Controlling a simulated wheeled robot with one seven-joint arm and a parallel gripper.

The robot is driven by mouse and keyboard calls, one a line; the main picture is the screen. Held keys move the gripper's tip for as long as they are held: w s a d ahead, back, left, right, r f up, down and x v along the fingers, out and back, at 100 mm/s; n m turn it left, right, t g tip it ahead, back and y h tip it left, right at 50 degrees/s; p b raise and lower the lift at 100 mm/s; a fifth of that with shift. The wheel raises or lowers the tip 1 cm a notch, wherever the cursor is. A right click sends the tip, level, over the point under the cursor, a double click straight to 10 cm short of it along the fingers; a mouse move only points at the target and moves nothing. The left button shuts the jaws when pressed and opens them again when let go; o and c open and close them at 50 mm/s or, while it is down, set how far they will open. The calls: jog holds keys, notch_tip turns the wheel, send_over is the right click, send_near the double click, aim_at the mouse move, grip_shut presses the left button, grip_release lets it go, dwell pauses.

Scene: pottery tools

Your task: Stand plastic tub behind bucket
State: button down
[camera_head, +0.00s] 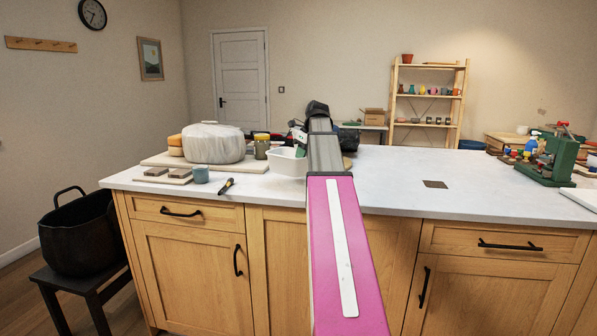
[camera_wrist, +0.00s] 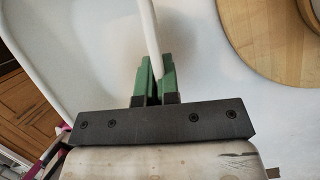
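A white plastic tub (camera_head: 285,163) is at the left part of the counter, beside my arm; I cannot tell whether it rests on the top. My gripper (camera_head: 301,146) has green fingers, partly hidden by my arm. In the wrist view my gripper (camera_wrist: 157,75) has its fingers close together on both sides of the rim of the white tub (camera_wrist: 98,70), pinching it. A black bucket-like container (camera_head: 80,235) with loop handles stands on a dark stool at the left. A small blue container (camera_head: 471,144) shows at the counter's far right edge. I cannot tell which is the bucket.
A round wooden board (camera_wrist: 270,35) lies close by. The counter's middle right (camera_head: 410,168) is mostly clear. Green equipment (camera_head: 558,160) stands far right.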

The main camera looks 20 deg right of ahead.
jog(key=shift+a+f, duration=0.1)
jog(key=shift+f, duration=2.5)
jog(key=shift+f, duration=0.15)
jog(key=c, duration=1.4)
grip_release()
jog(key=shift+o, duration=0.2)
jog(key=v, duration=1.2)
